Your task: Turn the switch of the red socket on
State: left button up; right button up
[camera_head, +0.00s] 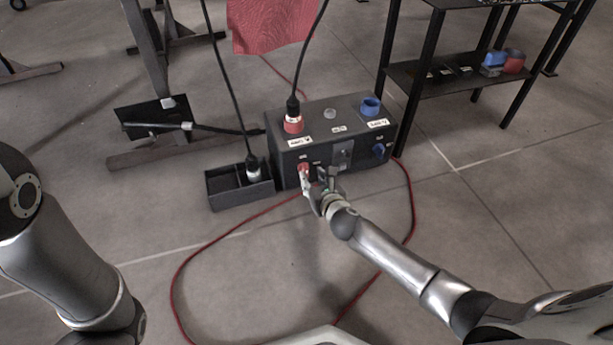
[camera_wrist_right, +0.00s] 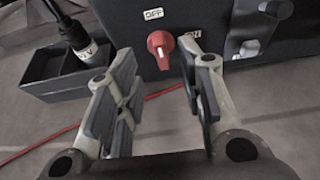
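The dark socket box (camera_head: 345,122) stands on the floor. Its red socket (camera_head: 293,123) on top holds a black cable's plug. The red switch (camera_head: 304,168) is on the front face below that socket. In the right wrist view the red switch (camera_wrist_right: 160,46) stands roughly upright, under an OFF label (camera_wrist_right: 153,14); an ON label (camera_wrist_right: 192,35) is to its right, partly covered by a finger. My right gripper (camera_wrist_right: 158,68) is open; its fingertips lie either side of the switch in that view, apparently not touching it. My left arm shows at the left; its gripper is out of view.
A black open tray (camera_head: 240,195) with a standing connector (camera_head: 254,168) adjoins the box's left side. A blue socket (camera_head: 370,105) and blue switch (camera_head: 378,150) are at the box's right. A red cable (camera_head: 176,280) loops over the floor. A black shelf (camera_head: 455,83) stands behind right.

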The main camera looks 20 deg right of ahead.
aim_at(307, 171)
jog(key=b+x, duration=0.3)
jog(key=x, duration=0.2)
jog(key=shift+f, duration=0.25)
jog(key=shift+w+f+b, duration=0.1)
jog(key=shift+w+b, duration=0.35)
jog(key=shift+w, duration=0.25)
jog(key=shift+c, duration=0.4)
grip_shut()
